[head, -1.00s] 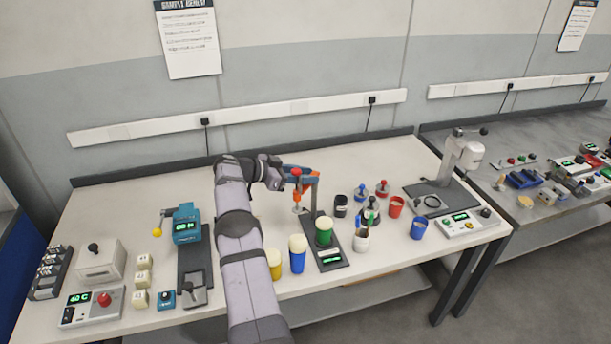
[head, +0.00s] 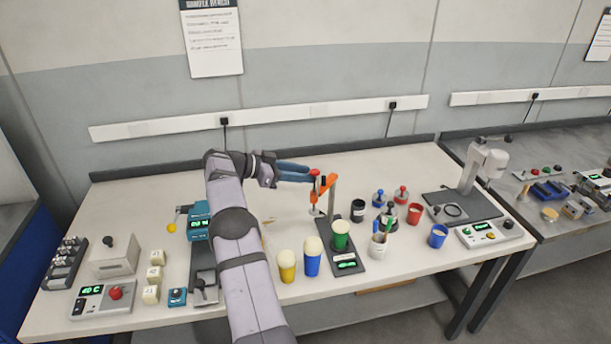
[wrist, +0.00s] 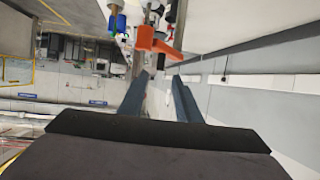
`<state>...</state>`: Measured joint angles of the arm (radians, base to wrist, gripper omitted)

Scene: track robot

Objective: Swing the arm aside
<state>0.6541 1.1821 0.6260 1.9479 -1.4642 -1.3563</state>
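My arm (head: 238,230) reaches up from the bottom edge over the left-middle of the bench. My gripper (head: 308,174) is turned to the right, with its two dark blue fingers apart and nothing visible between them. The fingers end just left of an orange lever (head: 328,186) with a red knob on a small stand. In the wrist view, my open gripper (wrist: 158,78) points toward the orange lever (wrist: 152,42), which lies beyond the fingertips. Contact is not clear from these views.
A green cup (head: 340,236) stands on the lever stand, with yellow (head: 287,268) and blue (head: 312,260) cups beside it. A teal device (head: 198,221) is partly behind my arm. Small pots and a camera stand (head: 478,170) are at right. Bare bench (head: 140,195) lies back left.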

